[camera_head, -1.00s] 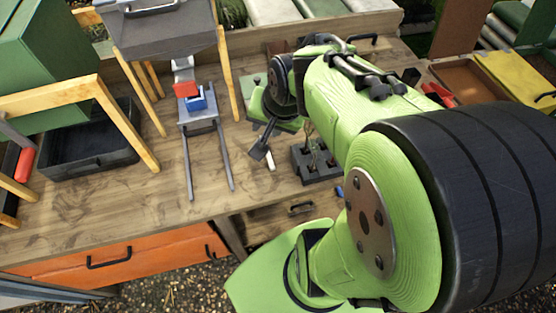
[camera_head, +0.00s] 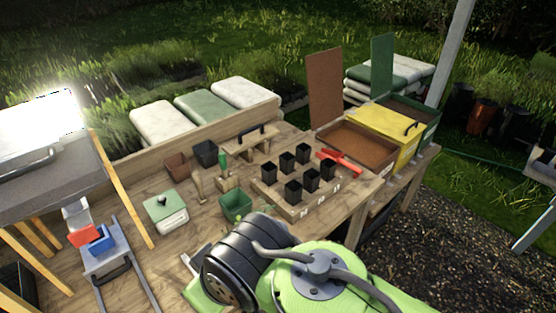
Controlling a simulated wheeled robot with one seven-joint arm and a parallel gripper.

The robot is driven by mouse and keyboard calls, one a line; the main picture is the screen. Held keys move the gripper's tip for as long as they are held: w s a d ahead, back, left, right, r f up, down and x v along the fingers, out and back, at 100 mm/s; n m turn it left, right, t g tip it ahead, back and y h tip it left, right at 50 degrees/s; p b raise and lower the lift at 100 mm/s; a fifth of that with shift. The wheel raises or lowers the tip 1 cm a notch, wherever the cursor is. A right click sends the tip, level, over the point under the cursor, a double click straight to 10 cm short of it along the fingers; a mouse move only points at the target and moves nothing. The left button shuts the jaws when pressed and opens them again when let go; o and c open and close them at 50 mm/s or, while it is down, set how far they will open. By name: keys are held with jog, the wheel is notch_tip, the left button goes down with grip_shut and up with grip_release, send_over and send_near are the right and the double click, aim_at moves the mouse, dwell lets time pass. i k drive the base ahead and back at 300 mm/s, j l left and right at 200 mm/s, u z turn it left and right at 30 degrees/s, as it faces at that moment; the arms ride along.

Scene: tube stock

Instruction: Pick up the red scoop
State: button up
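A bright red tool (camera_head: 340,160), which looks like the red scoop, lies on the wooden bench at the right, just beyond the tray of black pots. It is small in view, so its exact shape is hard to tell. My green arm fills the bottom middle. A grey tip of my gripper (camera_head: 192,259) shows low over the bench, left of the arm's black joint and well apart from the red tool. The rest of my gripper is hidden behind the arm, so its opening and anything in it cannot be seen.
A wooden tray (camera_head: 304,209) holds several black pots. A green pot (camera_head: 236,206), a lidded green-white box (camera_head: 167,212) and a green-handled tool (camera_head: 223,164) stand left of it. A brown open bin (camera_head: 356,144) and yellow bin (camera_head: 387,132) are at the right. Red and blue (camera_head: 101,240) pieces sit at left.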

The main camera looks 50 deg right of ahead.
aim_at(339, 158)
jog(key=z, duration=2.25)
